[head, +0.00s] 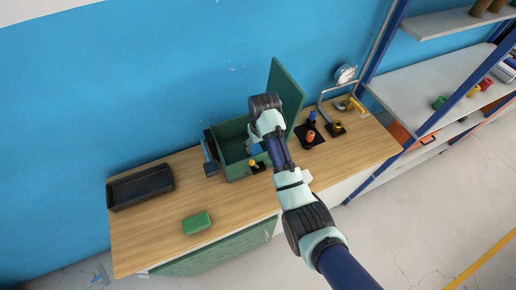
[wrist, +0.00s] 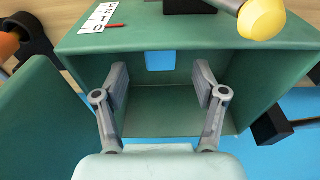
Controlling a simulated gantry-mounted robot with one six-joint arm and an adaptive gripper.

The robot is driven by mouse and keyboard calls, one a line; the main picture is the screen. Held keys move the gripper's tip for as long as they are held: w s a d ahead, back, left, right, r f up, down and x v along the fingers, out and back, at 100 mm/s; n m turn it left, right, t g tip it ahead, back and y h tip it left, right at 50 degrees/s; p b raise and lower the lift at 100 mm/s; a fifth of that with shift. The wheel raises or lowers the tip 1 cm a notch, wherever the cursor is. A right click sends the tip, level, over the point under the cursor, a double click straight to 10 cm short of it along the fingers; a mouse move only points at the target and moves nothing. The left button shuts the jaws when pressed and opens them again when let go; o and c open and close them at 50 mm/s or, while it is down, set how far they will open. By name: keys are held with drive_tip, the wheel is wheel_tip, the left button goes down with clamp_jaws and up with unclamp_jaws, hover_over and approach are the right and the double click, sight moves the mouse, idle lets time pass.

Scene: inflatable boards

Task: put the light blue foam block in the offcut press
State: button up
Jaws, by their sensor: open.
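The offcut press (head: 236,172) is a green box on the workbench with its lid (head: 285,92) standing open. Its walls also show in the wrist view (wrist: 267,75). A light blue block (wrist: 160,61) lies inside it against the wall at the top of the wrist view; a bit of blue (head: 256,148) shows there in the head view. My gripper (wrist: 160,80) is open and empty above the press opening. Its fingers stand apart to either side of the blue block in the picture and do not appear to touch it. The arm hides part of the press in the head view.
A green block (head: 197,222) lies on the bench (head: 160,236) at the front left. A black tray (head: 140,187) stands at the far left. A yellow knob (wrist: 262,18) is on the press front. Dark stands with tools (head: 310,136) are right of the press.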

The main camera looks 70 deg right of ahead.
drive_tip(key=r, duration=0.4)
drive_tip(key=shift+s+a, duration=0.25)
